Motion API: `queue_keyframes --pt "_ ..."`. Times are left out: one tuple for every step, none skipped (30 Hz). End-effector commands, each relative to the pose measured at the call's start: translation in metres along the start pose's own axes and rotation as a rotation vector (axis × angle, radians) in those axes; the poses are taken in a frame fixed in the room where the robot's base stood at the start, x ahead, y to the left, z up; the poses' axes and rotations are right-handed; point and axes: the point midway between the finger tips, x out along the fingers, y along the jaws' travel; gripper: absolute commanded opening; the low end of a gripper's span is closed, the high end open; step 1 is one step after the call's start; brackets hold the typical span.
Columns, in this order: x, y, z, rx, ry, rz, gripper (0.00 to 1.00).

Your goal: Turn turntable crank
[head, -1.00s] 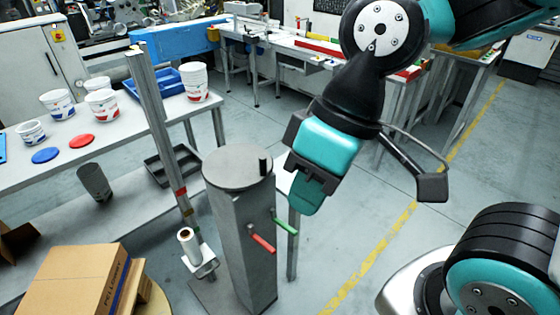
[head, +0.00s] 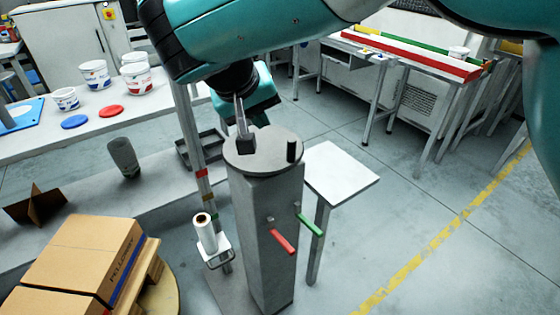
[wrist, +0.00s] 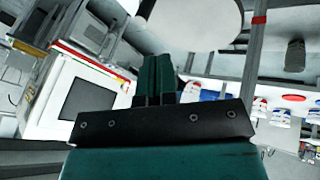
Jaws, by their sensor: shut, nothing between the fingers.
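A grey pillar (head: 266,235) stands in the middle of the head view. On its top is a round grey disc (head: 250,165) with an upright black knob (head: 291,150) near its right rim. The disc also shows at the top of the wrist view (wrist: 195,20). A red lever (head: 282,241) and a green lever (head: 311,225) stick out from the pillar's side. In the wrist view my gripper (wrist: 157,62) is shut and empty. Cartons (head: 85,255) sit on a pallet above a round yellowish platform (head: 170,290).
A film roll (head: 206,232) sits on a bracket by a tall post (head: 192,140) left of the pillar. A small white table (head: 340,175) stands close at the right. A long bench (head: 90,110) with tubs lies behind left. The floor at right is clear.

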Motion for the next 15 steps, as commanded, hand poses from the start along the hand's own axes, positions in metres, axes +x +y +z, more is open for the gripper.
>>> queue_keyframes --pt "0.007 -0.023 0.004 0.018 0.015 0.028 0.00" --pt "0.008 -0.031 0.005 0.032 0.022 0.043 0.00" --pt "0.008 -0.038 0.006 0.048 0.030 0.060 0.00" --pt "0.008 -0.043 0.007 0.059 0.035 0.069 0.00" --pt "0.008 -0.046 0.008 0.067 0.038 0.077 0.00" --pt "0.009 -0.049 0.008 0.075 0.042 0.083 0.00" --pt "0.010 -0.050 0.009 0.079 0.043 0.088 0.00" --pt "0.012 -0.050 0.009 0.082 0.043 0.091 0.00" --pt "0.015 -0.050 0.009 0.084 0.044 0.093 0.00" --pt "0.019 -0.049 0.008 0.084 0.044 0.094 0.00" --pt "0.023 -0.048 0.008 0.084 0.044 0.094 0.00" --pt "0.029 -0.047 0.008 0.085 0.043 0.094 0.00" --pt "0.035 -0.046 0.008 0.084 0.041 0.094 0.00" --pt "0.041 -0.045 0.007 0.084 0.042 0.095 0.00" --pt "0.049 -0.044 0.007 0.085 0.041 0.095 0.00"
